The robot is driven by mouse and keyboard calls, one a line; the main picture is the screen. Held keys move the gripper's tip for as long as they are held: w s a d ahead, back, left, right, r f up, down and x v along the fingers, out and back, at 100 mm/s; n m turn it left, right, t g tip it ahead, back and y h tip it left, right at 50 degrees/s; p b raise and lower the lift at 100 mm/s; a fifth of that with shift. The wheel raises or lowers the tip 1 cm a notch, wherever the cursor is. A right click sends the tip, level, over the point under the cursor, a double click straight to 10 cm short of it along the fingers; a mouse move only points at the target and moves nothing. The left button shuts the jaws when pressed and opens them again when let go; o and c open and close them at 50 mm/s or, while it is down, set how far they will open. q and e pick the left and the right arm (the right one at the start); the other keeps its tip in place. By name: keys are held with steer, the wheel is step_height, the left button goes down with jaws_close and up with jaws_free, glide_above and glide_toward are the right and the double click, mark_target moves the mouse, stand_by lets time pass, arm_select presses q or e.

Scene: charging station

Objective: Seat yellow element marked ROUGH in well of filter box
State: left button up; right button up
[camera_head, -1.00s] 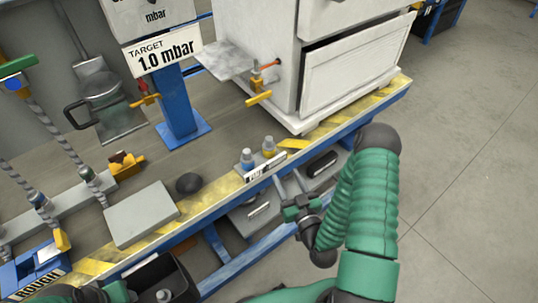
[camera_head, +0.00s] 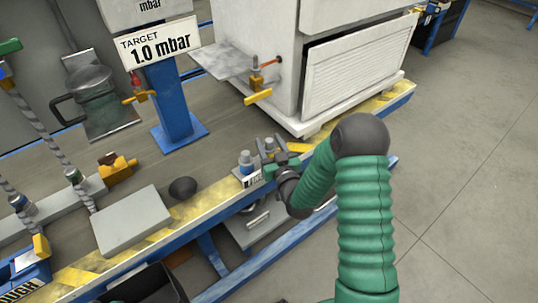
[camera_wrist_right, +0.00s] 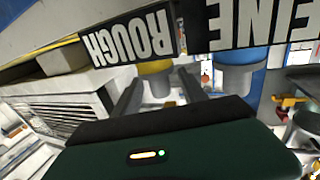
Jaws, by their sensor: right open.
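My right gripper (camera_head: 270,148) is open at the bench's front edge, with its fingers on either side of the grey-topped yellow element. In the right wrist view, the yellow element (camera_wrist_right: 155,68) shows between the open fingers (camera_wrist_right: 158,82), by an upside-down ROUGH label (camera_wrist_right: 132,38). I cannot tell whether the fingers touch it. The blue element (camera_head: 246,161) stands beside it and shows by the FINE label (camera_wrist_right: 262,22) in the wrist view. A blue box (camera_head: 25,285) with a ROUGH label is cut off at the lower left; its well is not clearly visible. My left gripper is out of view.
A large white louvred cabinet (camera_head: 318,70) stands behind the gripper. A grey plate (camera_head: 132,220) and a dark knob (camera_head: 183,188) lie left along the bench. A blue post (camera_head: 178,105) carries the 1.0 mbar sign. Floor at right is clear.

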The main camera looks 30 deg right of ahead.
steer(key=shift+w, duration=0.1)
jaws_close()
steer(key=shift+r, duration=0.15)
stand_by(0.3)
